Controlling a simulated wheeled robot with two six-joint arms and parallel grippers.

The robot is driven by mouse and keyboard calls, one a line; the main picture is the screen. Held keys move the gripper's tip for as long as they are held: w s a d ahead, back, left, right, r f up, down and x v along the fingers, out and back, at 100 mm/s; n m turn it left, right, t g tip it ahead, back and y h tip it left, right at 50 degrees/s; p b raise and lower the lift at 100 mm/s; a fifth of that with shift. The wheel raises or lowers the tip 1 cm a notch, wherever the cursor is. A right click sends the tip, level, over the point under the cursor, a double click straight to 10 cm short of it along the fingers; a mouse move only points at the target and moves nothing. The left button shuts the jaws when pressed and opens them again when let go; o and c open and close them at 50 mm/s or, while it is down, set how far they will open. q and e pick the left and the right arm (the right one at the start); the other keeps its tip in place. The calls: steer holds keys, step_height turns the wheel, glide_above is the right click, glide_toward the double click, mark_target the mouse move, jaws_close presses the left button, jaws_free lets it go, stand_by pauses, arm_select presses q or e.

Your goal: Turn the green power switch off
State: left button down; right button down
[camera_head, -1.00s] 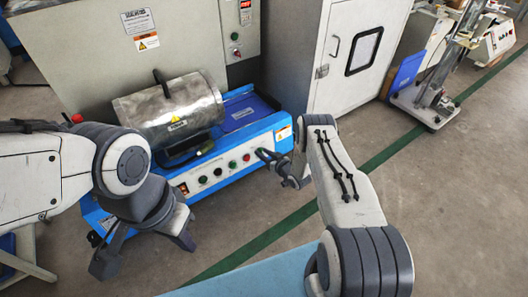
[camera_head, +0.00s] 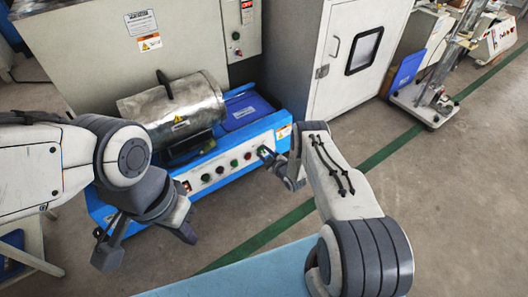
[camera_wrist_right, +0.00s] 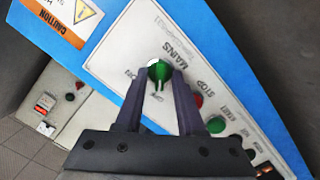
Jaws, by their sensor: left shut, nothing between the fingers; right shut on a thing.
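The green power switch (camera_wrist_right: 159,74) is a round knob on a white panel labelled MAINS, in the upper middle of the right wrist view. Its handle runs roughly up and down there; I cannot tell which marking it points at. My right gripper (camera_wrist_right: 161,88) has its fingers on either side of the knob's handle, shut on it. In the head view the right gripper (camera_head: 266,153) is at the right end of the blue machine's front panel and hides the switch. My left gripper (camera_head: 187,234) is shut and empty, hanging in front of the machine, apart from it.
The blue machine (camera_head: 285,117) carries a metal drum (camera_head: 180,108). A red button (camera_wrist_right: 195,98) and a green button (camera_wrist_right: 217,124) sit close beside the right gripper's fingers. A light-blue surface (camera_head: 240,277) lies at the front. Open floor is on the right.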

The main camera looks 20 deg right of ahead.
steer(key=shift+f+n, duration=0.1)
steer(key=shift+n, duration=0.5)
steer(key=c, duration=0.9)
jaws_free()
steer(key=shift+s+r+p, duration=0.2)
steer(key=shift+s+p, duration=0.1)
steer(key=shift+p, duration=0.1)
steer(key=p+v, duration=0.5)
steer(key=v, duration=0.5)
steer(key=shift+f, duration=0.1)
